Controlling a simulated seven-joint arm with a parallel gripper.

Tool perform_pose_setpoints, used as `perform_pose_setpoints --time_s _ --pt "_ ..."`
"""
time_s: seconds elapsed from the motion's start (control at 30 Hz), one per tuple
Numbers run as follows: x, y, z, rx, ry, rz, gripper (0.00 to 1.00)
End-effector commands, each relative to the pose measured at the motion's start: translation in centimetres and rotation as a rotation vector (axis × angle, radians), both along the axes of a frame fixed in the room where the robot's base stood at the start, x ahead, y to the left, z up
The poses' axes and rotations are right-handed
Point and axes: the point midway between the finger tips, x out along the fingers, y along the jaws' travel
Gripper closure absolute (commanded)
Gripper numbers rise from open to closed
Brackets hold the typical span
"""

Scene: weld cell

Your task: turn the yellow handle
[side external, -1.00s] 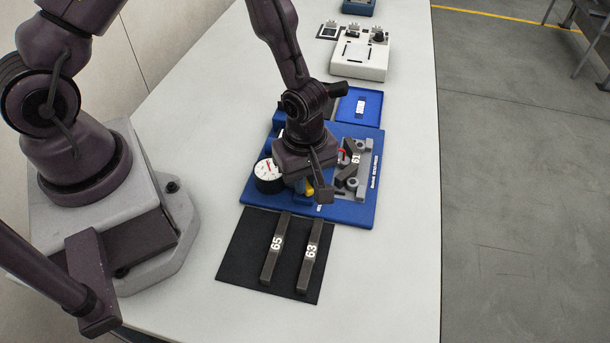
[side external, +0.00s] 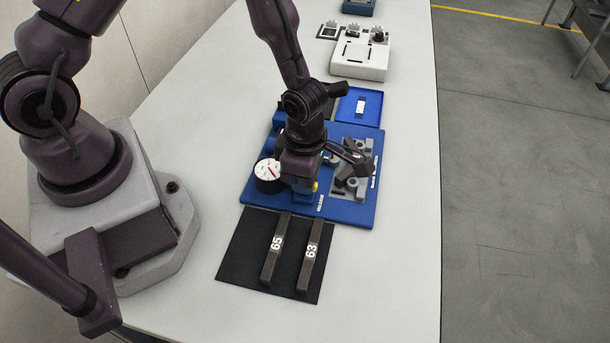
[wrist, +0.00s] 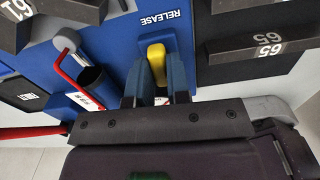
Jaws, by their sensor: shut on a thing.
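The yellow handle (wrist: 157,55) shows in the wrist view beside the word RELEASE on the blue fixture plate (wrist: 203,30). My gripper (wrist: 156,62) is shut on the yellow handle, with one blue-grey finger on each side of it. In the side external view my gripper (side external: 304,188) is low over the front of the blue plate (side external: 342,212), to the right of the white dial gauge (side external: 268,172). Only a small bit of the yellow handle (side external: 315,187) shows there, since my gripper hides most of it.
A black mat (side external: 242,248) with dark bars marked 65 (side external: 275,250) and 63 (side external: 308,258) lies in front of the plate. A grey clamp fixture (side external: 352,185) sits right of my gripper. A blue tray (side external: 372,98) and a white box (side external: 360,62) stand behind.

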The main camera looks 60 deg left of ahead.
Motion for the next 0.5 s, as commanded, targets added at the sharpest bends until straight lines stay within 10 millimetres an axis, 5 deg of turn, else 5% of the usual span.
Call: perform_pose_setpoints --time_s 0.5 --pt "0.04 -0.07 0.10 -0.001 -0.002 0.079 1.00"
